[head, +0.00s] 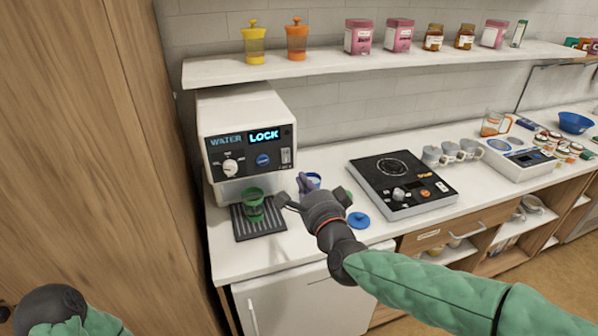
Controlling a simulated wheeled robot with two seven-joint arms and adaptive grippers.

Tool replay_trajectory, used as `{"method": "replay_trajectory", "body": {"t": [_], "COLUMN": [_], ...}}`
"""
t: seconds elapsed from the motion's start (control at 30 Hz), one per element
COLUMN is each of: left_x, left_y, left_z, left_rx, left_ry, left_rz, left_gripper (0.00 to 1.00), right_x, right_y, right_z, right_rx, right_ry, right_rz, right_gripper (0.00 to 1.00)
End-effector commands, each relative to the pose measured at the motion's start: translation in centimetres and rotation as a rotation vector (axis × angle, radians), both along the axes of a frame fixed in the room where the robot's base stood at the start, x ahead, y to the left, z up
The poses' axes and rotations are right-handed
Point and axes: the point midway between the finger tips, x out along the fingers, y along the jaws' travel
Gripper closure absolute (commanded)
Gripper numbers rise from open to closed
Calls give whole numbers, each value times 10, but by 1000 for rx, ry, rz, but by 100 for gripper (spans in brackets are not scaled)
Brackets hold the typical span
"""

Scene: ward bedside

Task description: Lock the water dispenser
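The white water dispenser (240,112) stands on the counter at the left, under the shelf. Its black front panel has a lit display reading WATER and a brighter LOCK (264,135). Below are a white knob (230,167), a round blue button (263,160) and a small light switch (286,156). A green cup (253,203) stands on the dark drip tray (262,227). My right gripper (312,194) is in front of the counter, right of the tray, fingers apart, apparently empty and clear of the panel. My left arm's dark end (50,306) shows at bottom left; its fingers cannot be made out.
A blue-and-white cup (314,179) is partly hidden behind my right gripper. A blue lid (358,220) lies beside it. A black cooktop (402,182) and grey mugs (450,152) are to the right. A wooden panel (110,150) borders the dispenser's left; a shelf (330,63) overhangs it.

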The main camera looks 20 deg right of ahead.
Motion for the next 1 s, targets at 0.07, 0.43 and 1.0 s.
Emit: {"method": "replay_trajectory", "body": {"t": [0.07,0.43,1.0], "left_x": [0,0,0], "left_y": [0,0,0], "left_z": [2,3,3], "left_rx": [0,0,0], "left_ry": [0,0,0], "left_rz": [0,0,0], "left_gripper": [60,60,60], "right_x": [-8,-17,0], "right_y": [0,-1,10], "right_z": [2,2,-71], "right_rx": [0,-1,-155], "right_ry": [-2,-1,153], "right_rz": [0,0,48], "right_gripper": [100,100,100]}}
